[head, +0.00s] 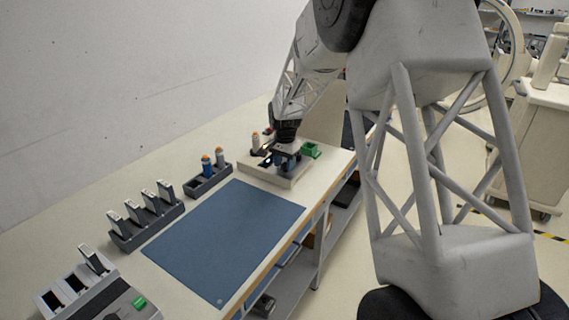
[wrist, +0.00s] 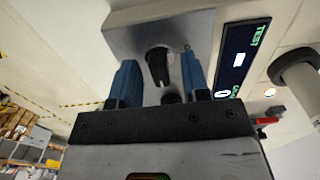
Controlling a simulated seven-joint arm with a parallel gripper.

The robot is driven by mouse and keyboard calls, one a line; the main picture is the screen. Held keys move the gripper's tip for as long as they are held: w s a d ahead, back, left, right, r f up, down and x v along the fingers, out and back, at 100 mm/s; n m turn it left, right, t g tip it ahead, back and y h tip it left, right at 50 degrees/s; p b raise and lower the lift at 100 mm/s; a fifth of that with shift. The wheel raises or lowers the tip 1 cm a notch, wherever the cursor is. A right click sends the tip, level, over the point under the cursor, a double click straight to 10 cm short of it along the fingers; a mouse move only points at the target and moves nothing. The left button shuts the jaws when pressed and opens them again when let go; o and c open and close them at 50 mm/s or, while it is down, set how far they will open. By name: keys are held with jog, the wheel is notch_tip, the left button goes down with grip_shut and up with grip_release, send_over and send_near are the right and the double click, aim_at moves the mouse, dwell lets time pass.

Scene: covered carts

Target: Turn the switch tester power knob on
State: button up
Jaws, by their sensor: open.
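The switch tester (head: 283,181) is a pale box at the far end of the bench in the head view. In the wrist view, its grey metal plate (wrist: 120,37) carries a black power knob (wrist: 158,67) with a pointed grip. My gripper (wrist: 159,72) has blue fingers, one on each side of the knob, with gaps visible between fingers and knob. It is open and holds nothing. In the head view my gripper (head: 285,160) is low over the tester, and my arm and fingers hide the knob there.
A dark display (wrist: 240,55) with green TEST lettering is right of the knob. A green block (head: 311,150) sits at the tester's right. A blue mat (head: 225,240), a rack of bottles (head: 208,181) and a rack of grey devices (head: 147,226) are on the bench.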

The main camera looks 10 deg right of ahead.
aim_at(285, 164)
jog(key=shift+r, duration=3.9)
jog(key=shift+s+r, duration=0.35)
jog(key=shift+s, duration=0.05)
jog(key=s+r+n, duration=0.1)
jog(key=s+r, duration=0.2)
jog(key=s, duration=0.5)
jog(key=s+r+n+t, duration=0.1)
jog(key=s+r+n, duration=0.1)
jog(key=s+r, duration=0.35)
jog(key=s+r+n, duration=0.1)
jog(key=s+r, duration=0.1)
jog(key=s, duration=0.7)
jog(key=s+f+n, duration=0.1)
jog(key=s+n, duration=0.1)
jog(key=s, duration=1.1)
jog(key=s+a+f+n+t, duration=0.1)
jog(key=s+n, duration=0.2)
jog(key=s, duration=1.1)
jog(key=shift+a+f+t, duration=0.2)
jog(key=shift+f+t, duration=0.1)
